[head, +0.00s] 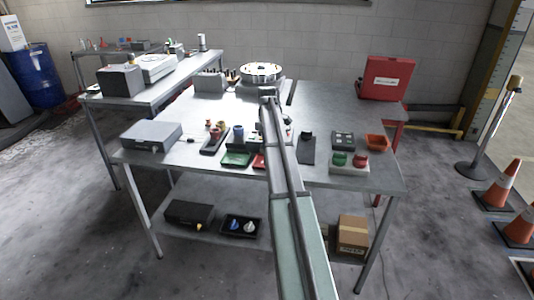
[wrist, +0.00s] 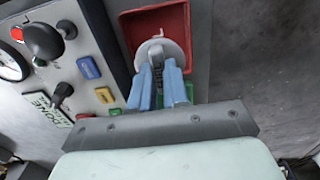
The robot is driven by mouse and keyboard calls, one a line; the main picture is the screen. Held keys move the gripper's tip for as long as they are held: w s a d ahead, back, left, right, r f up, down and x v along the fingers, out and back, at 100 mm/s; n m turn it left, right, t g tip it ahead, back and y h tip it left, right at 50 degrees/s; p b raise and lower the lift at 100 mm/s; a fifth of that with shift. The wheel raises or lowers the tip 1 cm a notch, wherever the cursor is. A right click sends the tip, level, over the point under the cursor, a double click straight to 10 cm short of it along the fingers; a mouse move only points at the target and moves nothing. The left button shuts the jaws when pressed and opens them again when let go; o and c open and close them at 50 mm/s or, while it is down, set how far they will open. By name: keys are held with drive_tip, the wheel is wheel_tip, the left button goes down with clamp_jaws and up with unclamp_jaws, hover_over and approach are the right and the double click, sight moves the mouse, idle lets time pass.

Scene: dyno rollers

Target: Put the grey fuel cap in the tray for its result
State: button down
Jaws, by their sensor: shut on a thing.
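In the wrist view, my gripper (wrist: 158,70) has its blue fingers closed on the raised grip of the grey fuel cap (wrist: 147,50), a round pale disc. The cap is over the near part of the red tray (wrist: 152,18). I cannot tell whether it touches the tray floor. In the head view, the red tray (head: 259,161) shows partly beside my arm, with the green tray (head: 236,159) to its left. A bit of green (wrist: 189,91) shows behind the fingers in the wrist view. My arm hides the gripper and cap in the head view.
A test panel (wrist: 102,52) with a black knob, gauge and coloured buttons stands left of the red tray in the wrist view.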

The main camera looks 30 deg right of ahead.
drive_tip(key=shift+f, duration=2.2)
drive_tip(key=shift+f, duration=0.1)
drive_tip(key=c, duration=1.1)
unclamp_jaws()
wheel_tip(320, 180, up, 12)
drive_tip(key=shift+r, duration=0.15)
